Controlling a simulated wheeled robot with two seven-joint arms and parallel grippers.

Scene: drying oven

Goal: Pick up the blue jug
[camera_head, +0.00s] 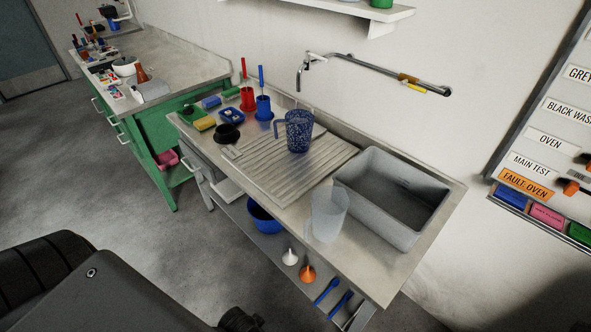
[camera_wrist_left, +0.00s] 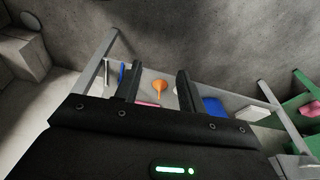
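The blue jug (camera_head: 299,131) is dark blue with pale speckles. It stands upright on the ribbed drainboard (camera_head: 262,155) of the sink bench, with its handle towards the left. My left gripper (camera_wrist_left: 158,82) shows in the left wrist view with its two black fingers apart and nothing between them. Beyond the fingers are the lower shelf and the floor; the blue jug is not visible in that view. Dark parts of my own body fill the lower left of the head view. My right gripper is not in view.
A translucent jug (camera_head: 327,214) stands at the bench's front edge beside the grey sink basin (camera_head: 392,197). Red (camera_head: 247,98) and blue (camera_head: 263,107) brush holders and a black bowl (camera_head: 228,133) stand left of the blue jug. A tap (camera_head: 304,65) hangs above. An orange funnel (camera_head: 308,273) is on the lower shelf.

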